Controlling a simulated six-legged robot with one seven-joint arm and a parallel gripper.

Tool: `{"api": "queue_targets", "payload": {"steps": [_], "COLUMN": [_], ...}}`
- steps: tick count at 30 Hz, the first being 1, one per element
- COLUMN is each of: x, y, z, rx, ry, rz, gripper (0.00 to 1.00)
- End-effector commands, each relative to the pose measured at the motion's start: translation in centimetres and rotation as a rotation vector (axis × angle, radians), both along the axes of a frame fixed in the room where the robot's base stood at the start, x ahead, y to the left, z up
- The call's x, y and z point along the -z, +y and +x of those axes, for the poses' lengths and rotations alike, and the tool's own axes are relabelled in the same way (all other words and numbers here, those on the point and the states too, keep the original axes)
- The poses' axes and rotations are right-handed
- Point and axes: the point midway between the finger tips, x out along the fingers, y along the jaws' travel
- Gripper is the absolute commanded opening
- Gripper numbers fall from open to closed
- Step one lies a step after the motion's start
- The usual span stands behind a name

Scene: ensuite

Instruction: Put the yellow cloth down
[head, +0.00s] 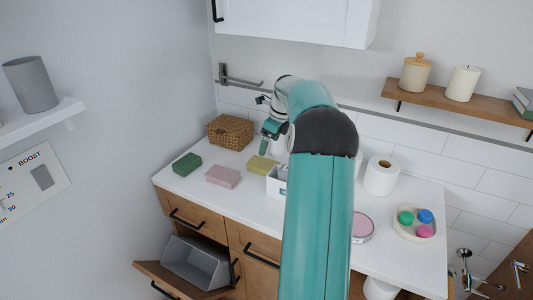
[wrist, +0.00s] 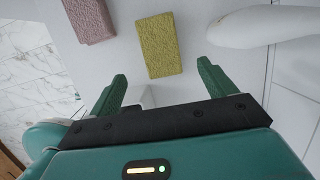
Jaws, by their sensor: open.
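The yellow cloth (head: 260,167) is a small, thick, rough-textured block lying flat on the white counter (head: 205,197). It lies between the pink cloth and a white box. In the wrist view the yellow cloth (wrist: 160,45) shows whole, just beyond my fingertips, with nothing gripping it. My gripper (wrist: 160,72) is open and empty, its two green fingers spread apart. In the head view my gripper (head: 267,143) is above the counter, near the yellow cloth and behind it; my arm hides part of the counter to the right.
A pink cloth (head: 223,176) and a green cloth (head: 187,164) lie left of the yellow one. A wicker basket (head: 230,131) stands behind. A white box (head: 276,185), partly hidden, is close right. A paper roll (head: 382,175) and round dish (head: 414,233) are farther right. The front-left counter is clear.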

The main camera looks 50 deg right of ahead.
Motion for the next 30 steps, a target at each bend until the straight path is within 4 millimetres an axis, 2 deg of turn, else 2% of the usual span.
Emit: {"api": "queue_targets", "payload": {"steps": [3,10,14,17,22,26,30], "x": [-1.4,-2.1,-3.2,-5.2,-8.8,-10.7,-12.1], "y": [-0.1,0.0,2.1,6.2,15.6,22.3,28.8], "z": [-0.4,-0.5,0.1,0.8,0.5,-1.1,-4.0], "rx": [0.000,-0.005,-0.089,-0.259,-0.664,-0.975,-1.306], "ry": [0.000,0.001,-0.002,-0.005,-0.011,-0.020,-0.032], "rz": [-0.001,-0.001,-0.034,-0.100,-0.255,-0.369,-0.493], "gripper": [0.83,0.83,0.83,0.83,0.83,0.83,0.83]}}
